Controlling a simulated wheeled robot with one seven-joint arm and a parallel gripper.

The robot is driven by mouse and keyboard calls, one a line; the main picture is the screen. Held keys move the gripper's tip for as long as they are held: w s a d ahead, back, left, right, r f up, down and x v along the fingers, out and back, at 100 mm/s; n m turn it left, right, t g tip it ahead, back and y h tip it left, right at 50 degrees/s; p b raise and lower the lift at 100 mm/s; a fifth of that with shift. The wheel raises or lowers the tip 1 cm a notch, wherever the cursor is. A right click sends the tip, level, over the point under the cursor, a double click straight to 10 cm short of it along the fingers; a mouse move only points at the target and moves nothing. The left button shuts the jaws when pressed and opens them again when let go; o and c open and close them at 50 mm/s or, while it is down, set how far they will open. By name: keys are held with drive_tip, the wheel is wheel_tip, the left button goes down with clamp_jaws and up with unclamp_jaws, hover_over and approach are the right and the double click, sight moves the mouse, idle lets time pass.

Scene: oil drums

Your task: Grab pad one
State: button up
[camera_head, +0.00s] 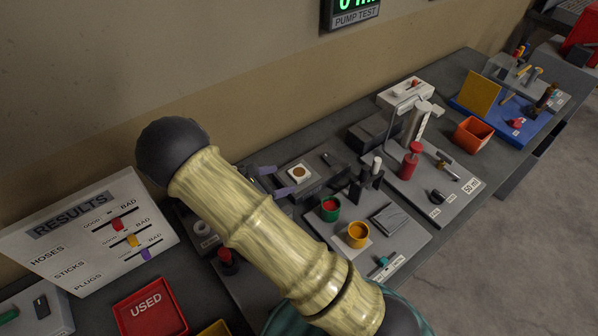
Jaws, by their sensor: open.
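My gripper (277,181) shows only in part behind my arm. Its two purple fingers are apart, pointing right, with nothing seen between them. Just right of the fingertips, a small white square pad with a brown round centre (299,173) lies on a dark grey block. I cannot tell whether the fingers touch the block. No "one" label can be read, so I cannot tell for sure that this is pad one. My arm hides part of the bench to the left of and below the gripper.
A green cup with red inside (330,208) and an orange cup (357,234) stand to the lower right. Black upright posts (357,190) and a red-topped bottle (410,160) stand further right. A red USED tray (150,310) and the RESULTS board (90,235) are at left.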

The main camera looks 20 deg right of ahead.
sight(294, 174)
drive_tip(key=shift+w+d+f, duration=0.1)
drive_tip(key=shift+d, duration=0.2)
drive_tip(key=p+x, duration=0.1)
drive_tip(key=x, duration=0.4)
drive_tip(key=shift+w+p, duration=0.25)
drive_tip(key=shift+p, duration=0.15)
drive_tip(key=shift+w, duration=0.15)
drive_tip(key=shift+c, duration=0.4)
drive_tip(key=shift+d, duration=0.15)
drive_tip(key=c, duration=0.8)
drive_tip(key=shift+s, duration=0.2)
drive_tip(key=shift+c, duration=0.8)
drive_tip(key=shift+w, duration=0.1)
